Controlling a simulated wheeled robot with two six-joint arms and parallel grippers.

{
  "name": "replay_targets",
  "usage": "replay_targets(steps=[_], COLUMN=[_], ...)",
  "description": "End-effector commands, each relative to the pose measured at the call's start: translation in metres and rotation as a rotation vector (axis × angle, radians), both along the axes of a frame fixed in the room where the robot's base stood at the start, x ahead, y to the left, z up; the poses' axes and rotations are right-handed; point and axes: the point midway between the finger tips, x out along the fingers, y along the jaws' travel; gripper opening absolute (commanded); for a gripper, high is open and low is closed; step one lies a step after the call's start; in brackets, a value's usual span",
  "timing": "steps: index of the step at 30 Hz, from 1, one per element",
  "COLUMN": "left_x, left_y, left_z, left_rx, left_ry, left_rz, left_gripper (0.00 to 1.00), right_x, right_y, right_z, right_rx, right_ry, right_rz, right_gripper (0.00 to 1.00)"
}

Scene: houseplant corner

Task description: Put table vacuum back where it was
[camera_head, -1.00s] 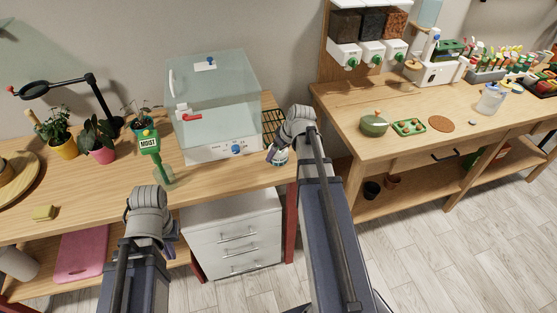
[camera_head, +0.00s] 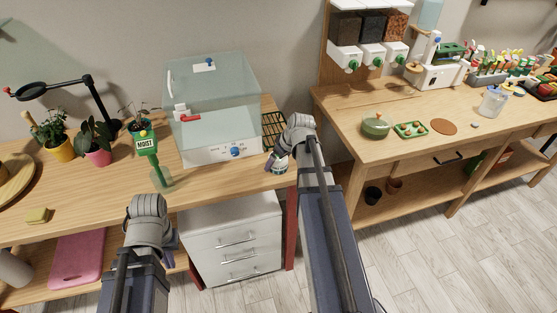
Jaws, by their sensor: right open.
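A small round white and dark object, apparently the table vacuum (camera_head: 280,167), is at the right front corner of the left table, partly hidden by my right gripper. My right gripper (camera_head: 275,155) is open and right above it; I cannot tell whether the fingers touch it. My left gripper (camera_head: 163,238) is in front of the left table's front edge, away from the vacuum. Its fingers are mostly hidden behind the wrist.
A clear-lidded propagator box (camera_head: 215,110) stands behind the vacuum, with a black wire rack (camera_head: 273,128) beside it. A green moisture meter (camera_head: 147,143) stands in a glass. Potted plants (camera_head: 58,140) are at left. A white drawer unit (camera_head: 228,235) is below. A gap separates the right workbench (camera_head: 345,105).

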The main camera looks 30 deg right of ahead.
Motion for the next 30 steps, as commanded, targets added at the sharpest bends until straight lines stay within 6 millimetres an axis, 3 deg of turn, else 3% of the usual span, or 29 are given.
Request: replay_targets(steps=[11, 30], left_x=[0.000, 0.000], left_y=[0.000, 0.000], left_z=[0.022, 0.109], left_rx=[0.000, 0.000], left_ry=[0.000, 0.000], left_rz=[0.000, -0.001], left_gripper=[0.00, 0.00], right_x=[-0.007, -0.045], right_y=[-0.001, -0.010], right_z=[0.022, 0.109], right_rx=[0.000, 0.000], right_ry=[0.000, 0.000], right_rz=[-0.001, 0.000], right_gripper=[1.00, 1.00])
